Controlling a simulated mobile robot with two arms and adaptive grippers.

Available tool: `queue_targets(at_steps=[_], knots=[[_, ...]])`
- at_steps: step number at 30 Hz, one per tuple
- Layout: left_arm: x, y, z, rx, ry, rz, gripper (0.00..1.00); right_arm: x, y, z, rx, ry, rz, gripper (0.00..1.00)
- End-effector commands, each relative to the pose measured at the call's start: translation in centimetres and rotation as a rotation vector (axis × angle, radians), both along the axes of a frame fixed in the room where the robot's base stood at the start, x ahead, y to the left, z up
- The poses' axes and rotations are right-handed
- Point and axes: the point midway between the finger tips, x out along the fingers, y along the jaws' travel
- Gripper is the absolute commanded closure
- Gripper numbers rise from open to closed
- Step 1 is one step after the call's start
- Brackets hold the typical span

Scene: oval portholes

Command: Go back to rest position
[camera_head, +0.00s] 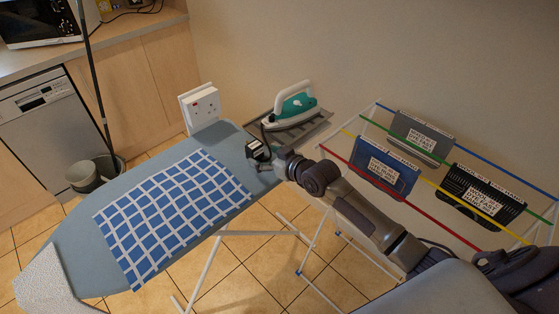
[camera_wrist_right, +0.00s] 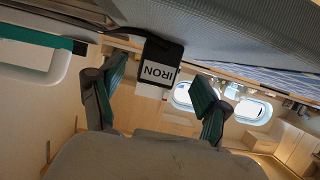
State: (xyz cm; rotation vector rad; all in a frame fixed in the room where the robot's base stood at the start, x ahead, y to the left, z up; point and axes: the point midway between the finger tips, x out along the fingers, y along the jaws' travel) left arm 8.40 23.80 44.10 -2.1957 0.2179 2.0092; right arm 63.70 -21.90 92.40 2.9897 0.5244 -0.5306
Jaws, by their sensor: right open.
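My right arm reaches in from the lower right in the head view. Its gripper (camera_head: 264,166) is at the right edge of the blue-grey ironing board (camera_head: 70,250), beside a small black block (camera_head: 257,148) with a white label. In the right wrist view the gripper (camera_wrist_right: 158,78) is open, with its teal-padded fingers apart. My left gripper is not in view.
A green and white iron (camera_head: 293,104) stands on a rest at the board's far end. A blue checked cloth (camera_head: 172,205) lies on the board. A white socket box (camera_head: 202,106) is behind. A rack with coloured rails (camera_head: 465,155) holds several labelled items near my right arm.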

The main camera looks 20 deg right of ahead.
Motion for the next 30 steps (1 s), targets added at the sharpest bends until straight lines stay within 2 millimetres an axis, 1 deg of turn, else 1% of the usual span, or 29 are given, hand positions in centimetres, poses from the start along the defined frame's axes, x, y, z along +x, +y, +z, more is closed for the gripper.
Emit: queue_targets(at_steps=[1, 6, 9, 12, 15, 19, 22, 23, 26, 29, 30], knots=[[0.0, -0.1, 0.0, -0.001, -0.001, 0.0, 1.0, -1.1, -0.4, 0.3, -0.004, 0.001, 0.0, 0.24], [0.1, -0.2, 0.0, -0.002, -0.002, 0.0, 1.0, -4.4, -1.6, 1.5, -0.003, 0.002, 0.001, 0.24], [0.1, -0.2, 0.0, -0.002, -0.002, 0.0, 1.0, -6.0, -2.2, 2.2, -0.003, 0.001, 0.001, 0.24], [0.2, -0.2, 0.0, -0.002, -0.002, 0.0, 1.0, -7.1, -2.6, 2.7, -0.002, 0.0, 0.0, 0.24], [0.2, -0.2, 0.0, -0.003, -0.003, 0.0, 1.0, -7.8, -2.9, 3.0, -0.002, 0.0, 0.0, 0.24], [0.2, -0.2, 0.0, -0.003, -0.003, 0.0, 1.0, -8.1, -3.0, 3.2, -0.001, 0.0, -0.001, 0.24], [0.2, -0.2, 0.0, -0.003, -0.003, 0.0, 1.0, -8.1, -3.1, 2.7, -0.002, 0.007, -0.007, 0.24], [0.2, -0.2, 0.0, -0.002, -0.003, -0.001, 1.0, -8.1, -3.3, 2.2, -0.003, 0.014, -0.012, 0.24], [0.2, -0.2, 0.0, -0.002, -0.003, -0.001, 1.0, -8.2, -4.4, -1.1, -0.012, 0.06, -0.05, 0.24], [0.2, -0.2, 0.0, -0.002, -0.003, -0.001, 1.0, -9.0, -6.0, -6.7, -0.032, 0.138, -0.108, 0.24], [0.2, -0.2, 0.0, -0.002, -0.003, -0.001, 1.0, -9.7, -6.7, -9.3, -0.043, 0.177, -0.132, 0.24]])
